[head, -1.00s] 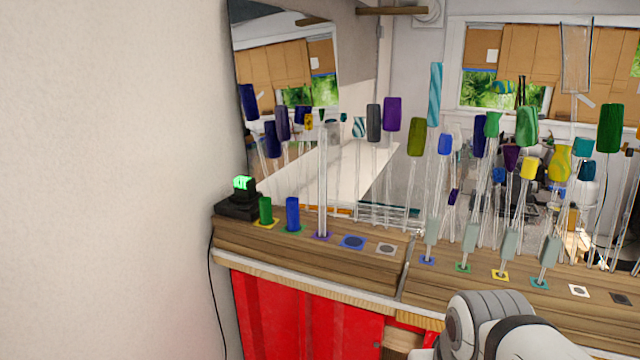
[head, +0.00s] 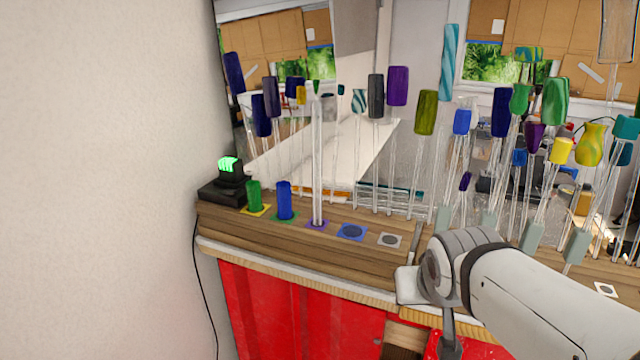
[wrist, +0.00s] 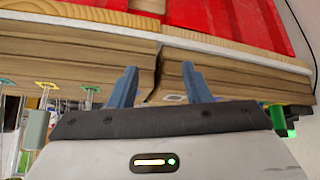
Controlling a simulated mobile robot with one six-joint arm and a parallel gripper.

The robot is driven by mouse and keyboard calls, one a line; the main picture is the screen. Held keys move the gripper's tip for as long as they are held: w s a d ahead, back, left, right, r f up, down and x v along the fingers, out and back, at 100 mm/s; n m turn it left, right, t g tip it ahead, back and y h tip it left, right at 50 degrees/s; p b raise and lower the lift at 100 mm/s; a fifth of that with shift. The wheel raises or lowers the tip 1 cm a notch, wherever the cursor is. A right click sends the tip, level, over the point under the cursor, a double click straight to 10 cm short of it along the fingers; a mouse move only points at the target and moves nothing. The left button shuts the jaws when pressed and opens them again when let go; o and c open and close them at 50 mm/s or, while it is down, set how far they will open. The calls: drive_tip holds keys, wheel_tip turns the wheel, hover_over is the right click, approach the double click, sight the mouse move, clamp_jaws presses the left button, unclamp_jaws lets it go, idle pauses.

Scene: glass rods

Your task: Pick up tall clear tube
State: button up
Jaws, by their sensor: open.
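The tall clear tube (head: 317,160) stands upright on a small purple square mat on the wooden shelf, just right of a short blue cylinder (head: 284,200). My gripper (wrist: 158,82) is open and empty in the wrist view, its two blue-grey fingers apart in front of the shelf edge. In the head view my arm comes in from the lower right, in front of the shelf and right of the tube, apart from it. The fingers cannot be made out there. I cannot pick out the tube in the wrist view.
A short green cylinder (head: 254,195) and a black device with a green display (head: 228,178) stand left of the tube. A blue mat (head: 352,232) and a grey mat (head: 390,241) to its right are empty. Many colored-topped glass rods crowd the back and right. A mirror stands behind.

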drive_tip(key=w+a+r+n+t+y+b, duration=0.1)
drive_tip(key=w+a+r+t+b, duration=0.2)
drive_tip(key=w, duration=0.8)
drive_tip(key=n+t+y+b, duration=0.2)
drive_tip(key=n+t+y, duration=0.2)
drive_tip(key=t+y, duration=0.25)
approach(319, 165)
drive_tip(key=x, duration=0.4)
drive_tip(key=shift+w+a+r+y, duration=0.15)
drive_tip(key=shift+w+a, duration=0.1)
drive_tip(key=shift+w, duration=0.2)
drive_tip(key=shift+w+a+r+y, duration=0.1)
drive_tip(key=shift+w+a, duration=0.15)
drive_tip(key=shift+w, duration=0.2)
drive_tip(key=shift+f+p+x, duration=0.15)
drive_tip(key=shift+p+x, duration=0.25)
drive_tip(key=shift+x, duration=0.85)
drive_tip(key=shift+f+p+x, duration=0.2)
drive_tip(key=shift+p+x, duration=0.2)
drive_tip(key=shift+x, duration=0.85)
drive_tip(key=shift+w+d, duration=0.1)
drive_tip(key=shift+d, duration=0.05)
drive_tip(key=shift+c, duration=0.3)
clamp_jaws()
